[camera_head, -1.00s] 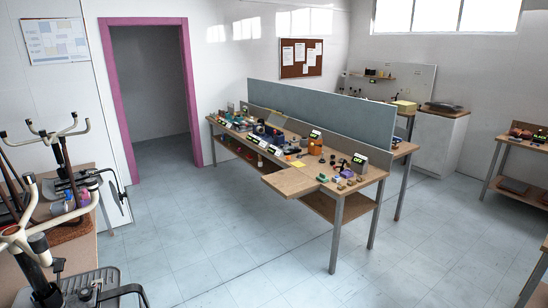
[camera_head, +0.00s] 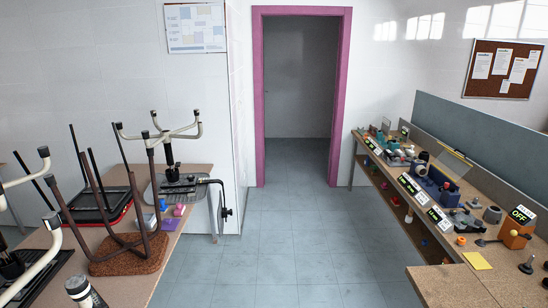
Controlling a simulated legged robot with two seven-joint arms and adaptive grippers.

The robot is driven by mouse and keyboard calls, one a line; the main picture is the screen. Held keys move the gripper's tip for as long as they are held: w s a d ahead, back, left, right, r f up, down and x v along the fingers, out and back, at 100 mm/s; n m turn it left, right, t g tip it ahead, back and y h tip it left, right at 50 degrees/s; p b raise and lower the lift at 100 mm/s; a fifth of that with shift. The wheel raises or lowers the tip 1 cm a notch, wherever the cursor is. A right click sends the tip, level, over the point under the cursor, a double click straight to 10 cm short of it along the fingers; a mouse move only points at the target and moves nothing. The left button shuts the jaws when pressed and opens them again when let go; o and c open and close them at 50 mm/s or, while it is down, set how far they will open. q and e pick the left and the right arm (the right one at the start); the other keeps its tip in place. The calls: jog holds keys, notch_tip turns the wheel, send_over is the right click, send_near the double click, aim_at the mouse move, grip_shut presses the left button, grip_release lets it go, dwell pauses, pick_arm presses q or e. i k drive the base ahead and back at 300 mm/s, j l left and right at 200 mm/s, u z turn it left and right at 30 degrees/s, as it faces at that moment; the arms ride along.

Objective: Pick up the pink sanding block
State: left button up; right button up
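A small pink block-like item (camera_head: 179,210) sits on the left table (camera_head: 190,240), near its right edge and beside the chair parts. A purple item (camera_head: 169,224) lies just in front of it and a blue item (camera_head: 149,221) to its left. They are too small for me to tell for certain which is the sanding block. Neither of my grippers shows in this view.
Upturned chair frames (camera_head: 110,215) and chair bases with pale arms (camera_head: 165,135) crowd the left table. A long workbench (camera_head: 440,287) with tools stands at right. Clear tiled floor (camera_head: 285,240) runs between them to a pink-framed doorway (camera_head: 257,110).

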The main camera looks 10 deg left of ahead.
aim_at(180, 209)
jog(key=i+u, duration=0.35)
jog(key=i+l+u, duration=0.1)
jog(key=i+u, duration=0.25)
jog(key=i, duration=0.25)
jog(key=i+l+u, duration=0.2)
jog(key=i+u, duration=0.2)
jog(key=i+l+u, duration=0.35)
jog(key=i, duration=0.1)
